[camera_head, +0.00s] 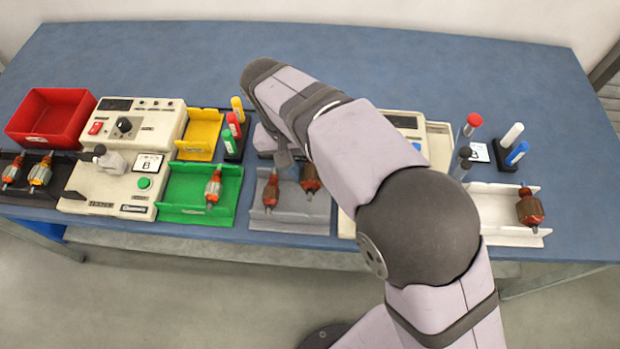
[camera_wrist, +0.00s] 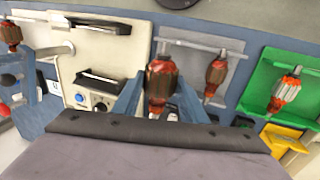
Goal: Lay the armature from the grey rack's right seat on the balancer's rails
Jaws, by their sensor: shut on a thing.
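My gripper (camera_wrist: 159,98) is shut on a red-brown armature (camera_wrist: 160,78), which hangs between the two blue-grey fingers in the wrist view. The head view shows this armature (camera_head: 310,180) by the right side of the grey rack (camera_head: 288,222), apparently raised above it. A second armature (camera_head: 270,192) lies in the rack's left seat; it also shows in the wrist view (camera_wrist: 215,78). The cream balancer (camera_wrist: 112,48) stands beside the rack, with two dark bars that look like its rails. In the head view my arm hides most of the balancer (camera_head: 440,150).
The green rack (camera_head: 190,212) with an armature stands left of the grey rack. A white rack (camera_head: 490,215) holds another armature at the right. A cream tester (camera_head: 115,190), red bin (camera_head: 50,115) and yellow tray (camera_head: 200,135) stand left. The rear of the table is clear.

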